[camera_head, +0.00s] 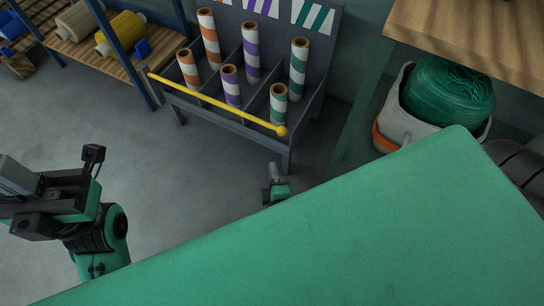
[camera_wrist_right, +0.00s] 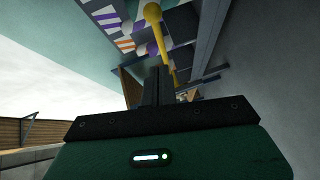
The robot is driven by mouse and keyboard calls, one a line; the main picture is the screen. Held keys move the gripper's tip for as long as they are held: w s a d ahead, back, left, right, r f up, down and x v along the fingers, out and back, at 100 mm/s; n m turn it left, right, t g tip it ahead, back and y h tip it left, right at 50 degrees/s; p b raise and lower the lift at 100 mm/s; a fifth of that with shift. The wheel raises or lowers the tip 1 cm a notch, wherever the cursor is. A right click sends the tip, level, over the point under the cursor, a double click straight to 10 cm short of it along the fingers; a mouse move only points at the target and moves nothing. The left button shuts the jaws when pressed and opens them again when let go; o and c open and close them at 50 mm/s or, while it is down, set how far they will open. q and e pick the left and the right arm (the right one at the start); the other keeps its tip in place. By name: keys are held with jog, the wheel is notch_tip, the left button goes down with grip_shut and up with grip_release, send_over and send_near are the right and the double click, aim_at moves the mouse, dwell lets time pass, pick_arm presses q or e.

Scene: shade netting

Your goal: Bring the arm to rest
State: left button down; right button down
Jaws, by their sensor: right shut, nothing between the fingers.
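My right gripper (camera_head: 275,172) shows small in the head view, past the edge of a large green part of my own arm. It hangs over the floor in front of the roll rack, apart from it. In the right wrist view the fingers of my right gripper (camera_wrist_right: 156,85) are together and hold nothing. They point towards the rack's yellow bar (camera_wrist_right: 157,35), with a visible gap in the head view. My left arm comes in at the left. Its gripper (camera_head: 50,200) is dark and partly cut off, so its jaws are unclear.
The grey rack (camera_head: 225,116) holds several upright striped rolls behind its yellow bar (camera_head: 215,103). A shelf with yellow spools (camera_head: 121,32) stands at the upper left. A bin (camera_head: 392,115) of green netting (camera_head: 447,90) sits at the right near a wooden top (camera_head: 480,35). Open floor (camera_head: 190,190) lies between.

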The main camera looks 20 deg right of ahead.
jog(key=shift+v, duration=0.85)
